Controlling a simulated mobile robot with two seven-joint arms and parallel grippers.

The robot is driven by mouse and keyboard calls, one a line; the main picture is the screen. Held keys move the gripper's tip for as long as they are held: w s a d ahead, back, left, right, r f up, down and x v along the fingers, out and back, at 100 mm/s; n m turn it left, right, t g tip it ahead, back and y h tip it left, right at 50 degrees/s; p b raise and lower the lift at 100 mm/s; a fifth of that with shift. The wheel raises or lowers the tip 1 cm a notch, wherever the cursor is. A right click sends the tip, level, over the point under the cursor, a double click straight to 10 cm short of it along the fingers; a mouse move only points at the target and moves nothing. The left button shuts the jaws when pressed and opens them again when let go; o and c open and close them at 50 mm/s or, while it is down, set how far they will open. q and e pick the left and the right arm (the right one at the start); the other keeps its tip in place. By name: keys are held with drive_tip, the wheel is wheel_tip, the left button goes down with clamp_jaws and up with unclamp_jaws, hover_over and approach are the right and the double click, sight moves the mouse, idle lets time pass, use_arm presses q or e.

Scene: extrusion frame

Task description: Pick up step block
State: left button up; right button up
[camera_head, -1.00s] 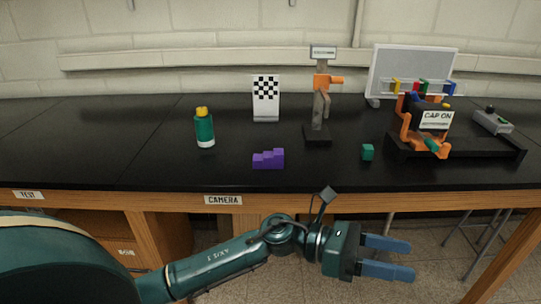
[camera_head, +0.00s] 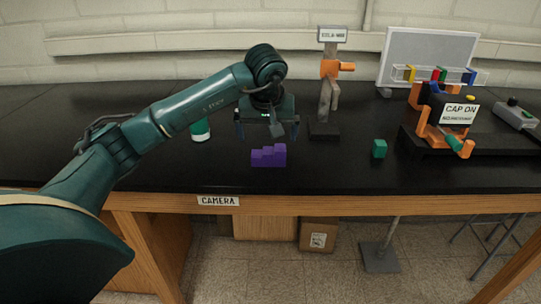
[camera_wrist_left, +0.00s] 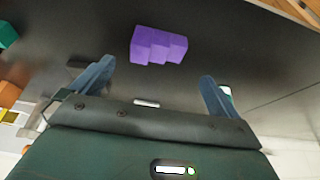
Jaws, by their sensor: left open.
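The purple step block (camera_head: 268,156) stands on the black table near its front edge, its steps rising to the right in the head view. It also shows in the left wrist view (camera_wrist_left: 157,45), beyond the fingertips and roughly between them. My left gripper (camera_head: 267,137) is above and behind the block in the head view, pointing down, with its blue fingers wide apart. In the left wrist view the open gripper (camera_wrist_left: 152,72) has nothing between its fingers. My right gripper is not in view.
A green cube (camera_head: 379,149) is right of the block. A green bottle (camera_head: 200,131) stands left, partly hidden by my arm. An orange and grey figure (camera_head: 330,85) stands behind, and a black platform with an orange mechanism (camera_head: 440,130) is at right. The table's front edge (camera_head: 300,203) is close.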

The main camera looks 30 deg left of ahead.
sight(269, 151)
use_arm(q)
drive_tip(key=p+x, duration=0.1)
drive_tip(key=x, duration=0.8)
drive_tip(key=shift+w, duration=0.1)
drive_tip(key=shift+c, duration=0.2)
drive_tip(key=shift+r, duration=0.1)
drive_tip(key=c, duration=0.9)
